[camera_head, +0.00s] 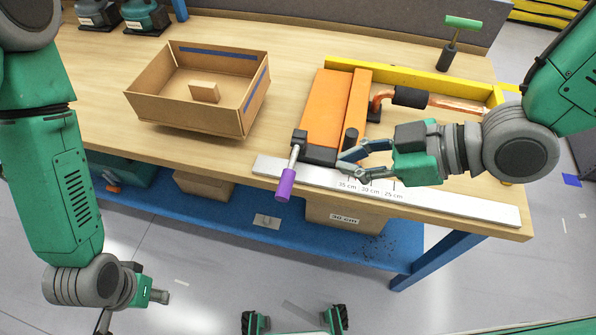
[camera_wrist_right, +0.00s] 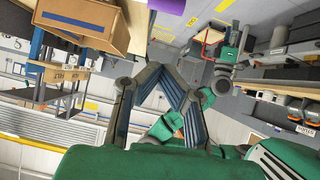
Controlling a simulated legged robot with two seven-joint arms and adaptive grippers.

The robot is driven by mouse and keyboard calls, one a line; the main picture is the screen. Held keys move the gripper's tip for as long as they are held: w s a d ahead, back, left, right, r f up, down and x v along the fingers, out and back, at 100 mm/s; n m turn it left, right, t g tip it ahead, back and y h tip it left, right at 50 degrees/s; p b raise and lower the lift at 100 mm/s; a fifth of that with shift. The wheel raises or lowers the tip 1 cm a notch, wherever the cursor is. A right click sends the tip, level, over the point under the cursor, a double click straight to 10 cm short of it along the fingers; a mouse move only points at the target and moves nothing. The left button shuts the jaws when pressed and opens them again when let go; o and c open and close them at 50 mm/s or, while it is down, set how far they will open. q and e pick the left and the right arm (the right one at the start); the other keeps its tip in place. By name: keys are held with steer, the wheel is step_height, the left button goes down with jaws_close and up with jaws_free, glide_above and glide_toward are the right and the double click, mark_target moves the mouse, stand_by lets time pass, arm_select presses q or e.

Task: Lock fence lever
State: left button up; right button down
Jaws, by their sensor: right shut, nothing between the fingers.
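The fence lever (camera_head: 286,184) has a purple grip on a short metal rod. It angles down over the table's front edge from a dark block at the front of the orange fence (camera_head: 328,108). Its purple grip also shows at the top of the right wrist view (camera_wrist_right: 172,5). My right gripper (camera_head: 341,165) is shut and empty, right of the lever and apart from it, close to the dark front end of the fence and above the ruler. My left gripper (camera_head: 150,296) hangs low at the left, away from the table; its fingers are too unclear to judge.
A white ruler (camera_head: 470,205) marked in centimetres runs along the table's front edge. An open cardboard box (camera_head: 190,118) stands left of the fence. A copper pipe piece (camera_head: 455,102) and a yellow rail (camera_head: 430,80) lie behind my right arm. A blue lower shelf (camera_head: 235,215) holds boxes.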

steer(key=shift+f, duration=0.1)
steer(key=b, duration=0.3)
glide_above(293, 179)
steer(key=s, duration=0.2)
step_height(293, 179, down, 5)
step_height(293, 179, down, 4)
steer(key=shift+w+a+r, duration=0.15)
steer(key=shift+r, duration=0.05)
steer(key=shift+f, duration=0.4)
steer(key=shift+w+f, duration=0.1)
steer(key=shift+w, duration=0.05)
